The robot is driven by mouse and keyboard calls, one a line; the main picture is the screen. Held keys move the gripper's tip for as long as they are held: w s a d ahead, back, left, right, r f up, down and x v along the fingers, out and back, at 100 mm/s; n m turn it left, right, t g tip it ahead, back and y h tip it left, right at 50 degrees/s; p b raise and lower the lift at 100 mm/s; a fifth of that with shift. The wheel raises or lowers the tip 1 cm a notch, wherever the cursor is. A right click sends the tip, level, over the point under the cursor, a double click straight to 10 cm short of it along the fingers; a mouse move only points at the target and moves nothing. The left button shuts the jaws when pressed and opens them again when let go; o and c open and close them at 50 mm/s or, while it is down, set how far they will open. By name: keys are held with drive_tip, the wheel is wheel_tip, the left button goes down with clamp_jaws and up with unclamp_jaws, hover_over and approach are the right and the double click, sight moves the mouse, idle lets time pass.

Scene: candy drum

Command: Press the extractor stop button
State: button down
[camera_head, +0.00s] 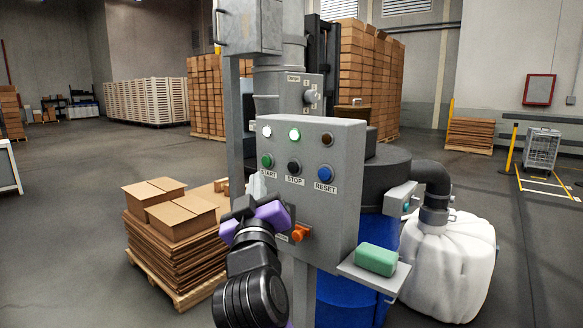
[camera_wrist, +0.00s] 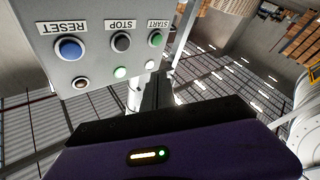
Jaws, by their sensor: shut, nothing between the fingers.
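A grey control box (camera_head: 318,223) carries a row of labelled buttons. The black STOP button (camera_head: 294,166) is in the middle, between the green START button (camera_head: 267,160) and the blue RESET button (camera_head: 325,174). In the wrist view the labels appear upside down, with the STOP button (camera_wrist: 121,42) near the top. My gripper (camera_head: 258,185) is shut and empty at the box's left side, below START and lower left of STOP. In the wrist view its dark fingers (camera_wrist: 157,88) show below and right of STOP. No contact with a button is visible.
Above the buttons, the left and middle lamps are lit and the right lamp (camera_head: 326,139) is dark. An orange knob (camera_head: 300,232) sits lower on the panel. A shelf (camera_head: 372,276) with a green block (camera_head: 376,259) sticks out at right. Stacked cardboard (camera_head: 178,240) stands at left.

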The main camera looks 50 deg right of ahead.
sight(293, 167)
drive_tip(key=shift+w+d+p, duration=0.1)
drive_tip(key=shift+d+p, duration=0.95)
drive_tip(key=shift+d, duration=2.8)
drive_tip(key=shift+d, duration=0.1)
drive_tip(key=shift+d, duration=0.35)
drive_tip(key=shift+d, duration=0.45)
drive_tip(key=shift+a, duration=0.9)
